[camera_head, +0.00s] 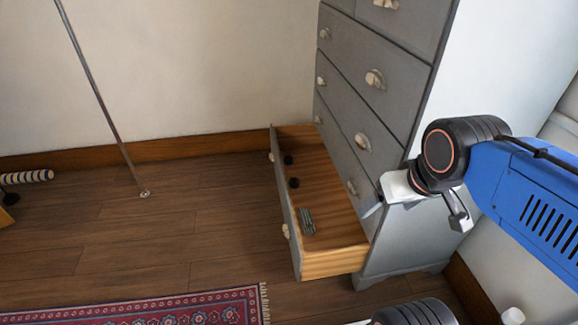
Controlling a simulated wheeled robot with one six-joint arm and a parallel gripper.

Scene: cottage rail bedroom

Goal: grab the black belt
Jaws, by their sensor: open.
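Two small dark round items lie in the open bottom drawer (334,236) of a grey dresser. One (288,160) is near the drawer's far end and the other (294,183) is closer. Either may be a rolled black belt; they are too small to tell. A grey-green folded or ribbed item (307,221) lies nearer the drawer's front end in the picture. My gripper (416,212) is open and appears empty, in front of the dresser's side in the picture, to the right of the drawer.
The grey dresser (345,85) stands against the wall, its upper drawers shut. A thin metal pole (95,90) meets the floor at left. A red patterned rug (190,312) lies at lower left. The wooden floor (190,220) left of the drawer is clear.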

